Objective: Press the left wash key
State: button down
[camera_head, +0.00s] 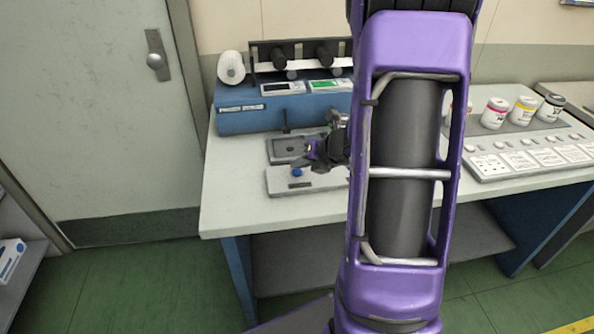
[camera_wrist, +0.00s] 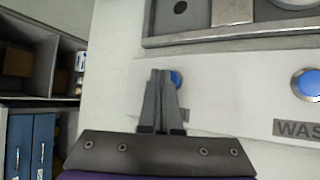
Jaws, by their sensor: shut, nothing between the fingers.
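The left wash key is a round blue button (camera_wrist: 176,79) on a pale key panel (camera_wrist: 225,75). In the wrist view my gripper (camera_wrist: 160,74) is shut and empty, with its fingertips overlapping the left part of this key. I cannot tell whether they touch it. In the head view the blue key (camera_head: 297,172) shows just below my gripper (camera_head: 310,157). A second blue key (camera_wrist: 307,84) with a silver ring sits to the right, above a label beginning "WAS". The label by the left key is mostly hidden behind the fingers.
A grey metal tray (camera_wrist: 225,38) lies just beyond the panel. A blue machine (camera_head: 245,117) with rollers and displays stands behind. To the right are capped jars (camera_head: 495,113) and a white control panel (camera_head: 530,158). The bench's left front (camera_head: 232,205) is clear.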

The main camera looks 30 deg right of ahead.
aim_at(299, 174)
jog(key=shift+f, duration=0.4)
dwell(0.5)
jog(key=shift+r+p, duration=0.75)
jog(key=shift+r, duration=0.05)
notch_tip(299, 174, up, 5)
jog(key=p, duration=0.5)
jog(key=shift+r, duration=0.1)
dwell(0.5)
